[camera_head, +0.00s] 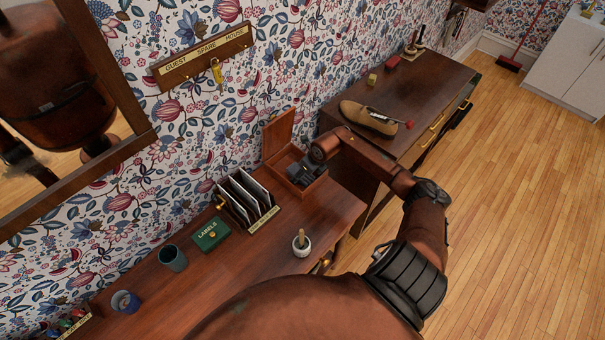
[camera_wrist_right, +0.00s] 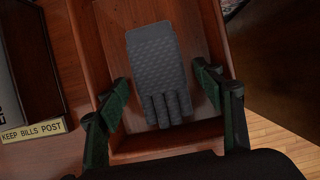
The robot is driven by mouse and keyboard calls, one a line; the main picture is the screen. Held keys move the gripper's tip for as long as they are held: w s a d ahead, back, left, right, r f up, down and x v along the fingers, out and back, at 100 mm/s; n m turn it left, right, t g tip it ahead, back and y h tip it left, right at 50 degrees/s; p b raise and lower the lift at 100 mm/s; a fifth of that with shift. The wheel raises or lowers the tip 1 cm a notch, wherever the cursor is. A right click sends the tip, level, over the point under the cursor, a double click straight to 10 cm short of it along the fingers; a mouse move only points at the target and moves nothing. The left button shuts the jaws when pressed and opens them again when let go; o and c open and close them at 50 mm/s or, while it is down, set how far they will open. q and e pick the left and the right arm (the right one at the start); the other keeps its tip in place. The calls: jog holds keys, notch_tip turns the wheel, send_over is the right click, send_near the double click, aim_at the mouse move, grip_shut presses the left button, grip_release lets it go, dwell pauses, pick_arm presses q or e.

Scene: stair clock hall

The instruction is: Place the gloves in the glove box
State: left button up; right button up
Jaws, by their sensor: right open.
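The glove box is a wooden box with its lid raised (camera_head: 283,132), standing at the right end of the near desk against the wall. My right gripper (camera_head: 304,174) is low over the box and hides much of its inside in the head view. In the right wrist view, a grey knitted glove (camera_wrist_right: 160,70) lies flat inside the box (camera_wrist_right: 95,40), fingers toward the camera. I cannot tell whether a second glove is under it. The open fingers of my right gripper (camera_wrist_right: 161,82) are on either side of the glove, apart from it. My left gripper is not in view.
A letter rack (camera_head: 247,200) stands left of the box, with a green labels tin (camera_head: 210,234) and cups beyond. A small white pot (camera_head: 301,243) stands near the front edge. A second desk (camera_head: 440,85) to the right holds a brown shoe (camera_head: 368,118).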

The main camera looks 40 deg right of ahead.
jog(key=v, duration=1.2)
jog(key=shift+a, duration=0.1)
dwell(0.8)
